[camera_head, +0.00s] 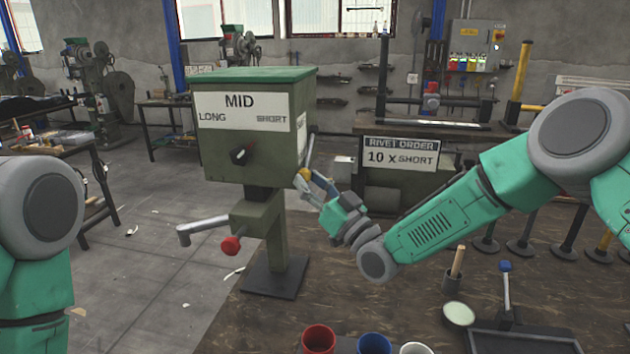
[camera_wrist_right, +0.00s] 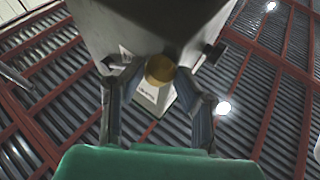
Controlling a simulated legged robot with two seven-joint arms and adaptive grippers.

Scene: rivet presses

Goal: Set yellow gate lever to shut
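A yellow round knob (camera_wrist_right: 160,68), which looks like the end of the gate lever, sits between the fingertips of my right gripper (camera_wrist_right: 160,80) in the right wrist view. In the head view, this gripper (camera_head: 313,185) is at the lower right side of the green press box marked MID, LONG and SHORT (camera_head: 250,150). A bit of yellow (camera_head: 302,182) shows there beside the fingers. The fingers are close around the knob, but I cannot tell whether they touch it. The rest of the lever is mostly hidden. My left gripper is outside the view.
A sign (camera_head: 402,158) reads "RIVET ORDER 10 x SHORT". Red (camera_head: 318,338), blue (camera_head: 374,343) and white (camera_head: 414,348) cups stand at the table's front.

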